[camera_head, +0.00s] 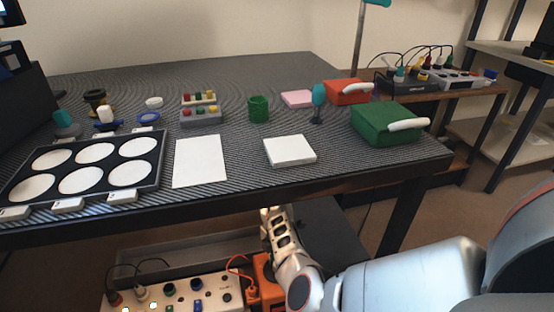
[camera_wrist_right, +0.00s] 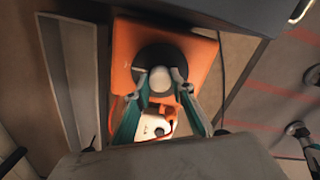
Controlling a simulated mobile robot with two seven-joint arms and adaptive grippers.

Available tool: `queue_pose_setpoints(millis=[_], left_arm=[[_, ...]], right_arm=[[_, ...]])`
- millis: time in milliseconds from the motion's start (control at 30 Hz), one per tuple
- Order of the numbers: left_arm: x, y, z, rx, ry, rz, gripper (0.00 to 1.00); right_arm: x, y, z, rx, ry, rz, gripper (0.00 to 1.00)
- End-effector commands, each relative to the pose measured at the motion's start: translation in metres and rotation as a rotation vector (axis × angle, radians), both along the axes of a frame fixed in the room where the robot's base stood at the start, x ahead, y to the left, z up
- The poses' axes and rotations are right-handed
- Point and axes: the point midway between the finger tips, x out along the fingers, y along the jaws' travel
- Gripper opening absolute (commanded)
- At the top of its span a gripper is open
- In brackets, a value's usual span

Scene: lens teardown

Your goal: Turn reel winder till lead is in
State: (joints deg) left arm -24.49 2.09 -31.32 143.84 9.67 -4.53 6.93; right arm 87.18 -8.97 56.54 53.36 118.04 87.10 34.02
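The reel winder is an orange box (camera_wrist_right: 190,48) under the table, with a round black disc (camera_wrist_right: 172,58) and a pale knob (camera_wrist_right: 160,79) in the right wrist view. My right gripper (camera_wrist_right: 164,88) has its teal fingers drawn in on both sides of the knob, and it looks shut on it. A white and orange part (camera_wrist_right: 156,128) shows between the fingers. In the head view, part of the orange box (camera_head: 266,282) shows beside my right arm, which hides the fingers. An orange lead (camera_head: 246,283) runs beside it. My left gripper is in neither view.
A white panel (camera_head: 180,298) with knobs and lit lamps stands left of the winder, before a long grey tray (camera_head: 190,255). The table edge (camera_head: 330,188) overhangs this area. A green box (camera_head: 386,124) and white block (camera_head: 290,150) rest on the tabletop.

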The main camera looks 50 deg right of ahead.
Motion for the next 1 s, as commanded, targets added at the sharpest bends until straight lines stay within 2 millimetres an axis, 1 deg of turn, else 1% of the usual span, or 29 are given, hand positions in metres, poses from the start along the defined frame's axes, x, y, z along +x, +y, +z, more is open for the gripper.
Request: queue_pose_setpoints(millis=[267,467,667,1000], left_arm=[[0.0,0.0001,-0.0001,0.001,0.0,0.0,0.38],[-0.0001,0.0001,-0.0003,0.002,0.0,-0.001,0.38],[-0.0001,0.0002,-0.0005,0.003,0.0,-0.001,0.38],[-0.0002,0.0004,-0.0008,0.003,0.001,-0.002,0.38]], right_arm=[[0.0001,0.0,-0.0001,0.0,-0.001,-0.01,0.01],[0.0,0.0,-0.0003,0.0,0.0,-0.072,0.01],[0.0006,0.0003,0.0,0.0,-0.001,-0.207,0.01],[0.0005,0.0001,-0.0003,0.0,-0.001,-0.527,0.01]])
